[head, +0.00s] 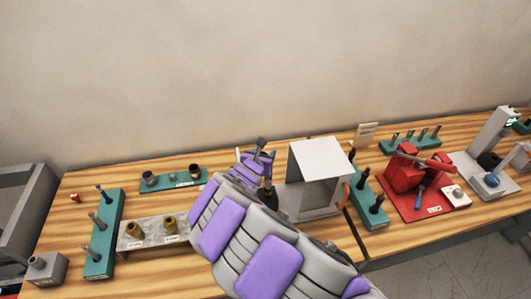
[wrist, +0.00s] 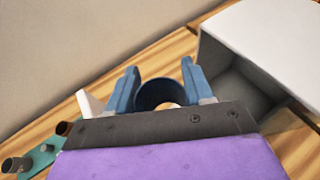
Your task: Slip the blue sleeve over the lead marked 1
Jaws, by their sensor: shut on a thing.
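My gripper (wrist: 160,78) is shut on the blue sleeve (wrist: 146,91), a dark blue ring between its two blue fingers in the wrist view. The sleeve's open bore faces the camera, and light wood shows through it. In the head view my gripper (head: 262,158) is above the middle of the bench, just left of a white-topped grey box; the sleeve cannot be made out there. The lead marked 1 cannot be picked out, as the labels are too small to read. A dark upright post (head: 268,196) stands below my gripper, partly hidden by my arm.
The white-topped box (head: 320,155) stands close on the right. Left are a teal post rack (head: 107,240), a grey plate (head: 152,238) with brass-coloured pieces, and a teal strip (head: 175,181) with cups. A red fixture (head: 405,175) and another teal rack (head: 365,205) are further right.

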